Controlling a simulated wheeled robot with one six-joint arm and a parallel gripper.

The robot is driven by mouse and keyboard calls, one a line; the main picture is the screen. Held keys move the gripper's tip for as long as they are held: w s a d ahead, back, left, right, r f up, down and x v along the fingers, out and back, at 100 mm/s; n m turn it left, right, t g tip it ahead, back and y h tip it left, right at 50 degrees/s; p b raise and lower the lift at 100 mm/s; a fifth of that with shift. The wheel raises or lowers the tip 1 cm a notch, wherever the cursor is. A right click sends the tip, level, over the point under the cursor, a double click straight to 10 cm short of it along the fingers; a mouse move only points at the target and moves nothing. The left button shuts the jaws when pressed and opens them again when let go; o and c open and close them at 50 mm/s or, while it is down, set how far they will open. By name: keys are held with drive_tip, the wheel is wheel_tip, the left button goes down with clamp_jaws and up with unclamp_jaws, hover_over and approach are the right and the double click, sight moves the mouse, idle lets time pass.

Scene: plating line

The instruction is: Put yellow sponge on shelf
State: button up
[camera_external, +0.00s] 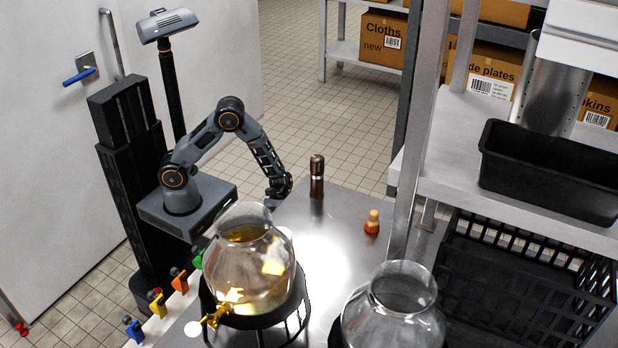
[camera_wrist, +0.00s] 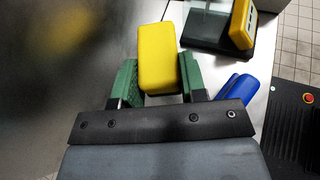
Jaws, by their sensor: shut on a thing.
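The yellow sponge (camera_wrist: 157,48) stands between the two green fingers of my gripper (camera_wrist: 159,82) in the wrist view. The fingers are closed against its sides and its far end sticks out past them. In the external view my gripper (camera_external: 279,191) hangs low at the left edge of the steel table, behind the left glass jar; I cannot make out the sponge there. The steel shelf (camera_external: 447,178) is at the right of the external view, well apart from my gripper and above table height.
A black bin (camera_external: 550,170) stands on the shelf, with a black crate (camera_external: 525,280) below. A blue item (camera_wrist: 238,90) lies right of my gripper.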

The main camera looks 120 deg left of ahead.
drive_tip(key=shift+f+b, duration=2.3)
drive_tip(key=shift+f, duration=0.7)
drive_tip(key=shift+f+b, duration=0.4)
drive_tip(key=shift+f, duration=0.15)
drive_tip(key=o, duration=1.1)
drive_tip(key=shift+c, duration=0.2)
drive_tip(key=shift+a+r, duration=0.1)
drive_tip(key=p+v, duration=0.1)
drive_tip(key=v, duration=1.2)
drive_tip(key=shift+a, duration=0.25)
drive_tip(key=shift+s, duration=0.15)
